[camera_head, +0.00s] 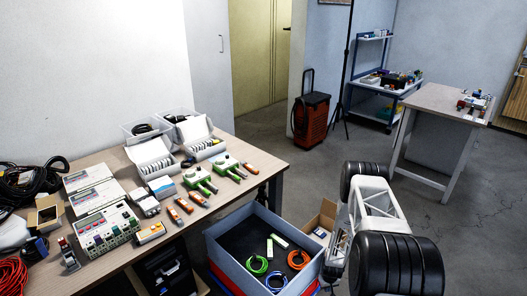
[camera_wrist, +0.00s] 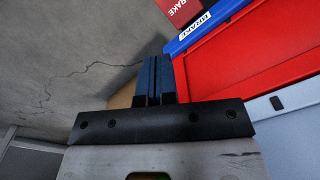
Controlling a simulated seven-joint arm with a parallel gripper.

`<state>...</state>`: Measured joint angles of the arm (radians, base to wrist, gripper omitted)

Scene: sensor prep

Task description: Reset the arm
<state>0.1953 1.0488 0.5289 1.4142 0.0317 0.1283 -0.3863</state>
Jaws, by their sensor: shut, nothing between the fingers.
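My gripper (camera_wrist: 157,80) shows in the wrist view with its two blue fingers together and nothing between them. It is beside a red surface (camera_wrist: 255,60) with a blue edge, and grey floor lies to the left. In the head view my arm (camera_head: 378,205), white with black ribbed joints, is at the lower right, beside the grey bin. The fingertips cannot be clearly made out in that view.
A grey bin (camera_head: 226,238) holds coiled green, blue and orange cables. A cardboard box (camera_head: 326,215) is between it and my arm. The wooden table (camera_head: 262,161) at left is crowded with devices. Another table (camera_head: 437,98) stands at back right. Floor between is open.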

